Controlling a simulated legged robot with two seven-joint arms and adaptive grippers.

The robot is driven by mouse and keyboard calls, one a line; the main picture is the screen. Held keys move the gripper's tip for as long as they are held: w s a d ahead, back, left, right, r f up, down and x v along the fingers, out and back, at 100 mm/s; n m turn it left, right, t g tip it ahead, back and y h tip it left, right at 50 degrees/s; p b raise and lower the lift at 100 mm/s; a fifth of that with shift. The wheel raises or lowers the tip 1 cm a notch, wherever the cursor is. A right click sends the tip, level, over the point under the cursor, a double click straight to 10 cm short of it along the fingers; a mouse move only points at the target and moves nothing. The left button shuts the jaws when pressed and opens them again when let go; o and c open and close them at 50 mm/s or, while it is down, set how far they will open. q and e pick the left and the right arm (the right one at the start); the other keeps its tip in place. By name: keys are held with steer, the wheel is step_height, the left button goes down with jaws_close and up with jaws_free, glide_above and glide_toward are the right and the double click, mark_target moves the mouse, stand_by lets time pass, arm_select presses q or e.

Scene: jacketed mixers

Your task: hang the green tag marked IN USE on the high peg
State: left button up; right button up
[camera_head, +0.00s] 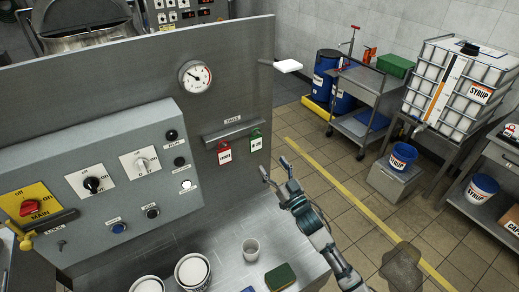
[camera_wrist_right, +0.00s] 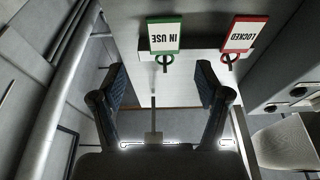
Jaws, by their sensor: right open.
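The green tag marked IN USE (camera_head: 256,140) hangs on the tag rail (camera_head: 229,130) on the grey panel, right of the red tag (camera_head: 224,153). In the right wrist view the green tag (camera_wrist_right: 164,36) appears upside down, beyond the fingertips, and the red LOCKED tag (camera_wrist_right: 243,34) is to its right. My right gripper (camera_head: 275,168) is open and empty, below and right of the green tag and apart from it; its spread fingers also show in the wrist view (camera_wrist_right: 160,78). A thin rod with a white end (camera_head: 287,66) sticks out high at the panel's right edge; I cannot tell whether it is the high peg.
A control box (camera_head: 105,190) with switches and a gauge (camera_head: 195,76) are on the panel. The steel bench below holds a cup (camera_head: 251,249), white-topped tubs (camera_head: 192,271) and a green sponge (camera_head: 280,277). A cart (camera_head: 365,88) and syrup tank stand farther right, across open floor.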

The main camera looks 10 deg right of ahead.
mark_target(257, 143)
steer(key=x, duration=0.4)
steer(key=shift+w+f+b, duration=0.25)
steer(key=shift+f+b, duration=0.1)
steer(key=shift+b, duration=0.05)
steer(key=shift+w+a+r, duration=0.25)
steer(key=shift+w+a, duration=0.15)
steer(key=shift+a, duration=0.1)
steer(key=shift+w+a+r, duration=0.3)
steer(key=shift+w+a, duration=0.15)
steer(key=shift+a, duration=0.05)
steer(key=shift+w+a+r, duration=0.3)
steer(key=shift+w+a, duration=0.4)
steer(key=shift+w, duration=0.45)
steer(key=shift+w+r, duration=0.1)
steer(key=shift+w, duration=0.15)
steer(key=shift+w+d, duration=0.15)
steer(key=shift+d, duration=0.5)
steer(key=shift+a+r, duration=0.1)
steer(key=shift+a, duration=0.4)
steer(key=c, duration=0.7)
steer(key=shift+a, duration=0.2)
steer(key=shift+c, duration=0.2)
steer(key=shift+d+r+p, duration=0.35)
steer(key=shift+r+p, duration=0.1)
steer(key=shift+p, duration=0.2)
steer(key=shift+d, duration=0.1)
arm_select(q)
steer(key=shift+w+d+r, duration=0.15)
steer(key=shift+w+d, duration=0.05)
steer(key=shift+w, duration=0.6)
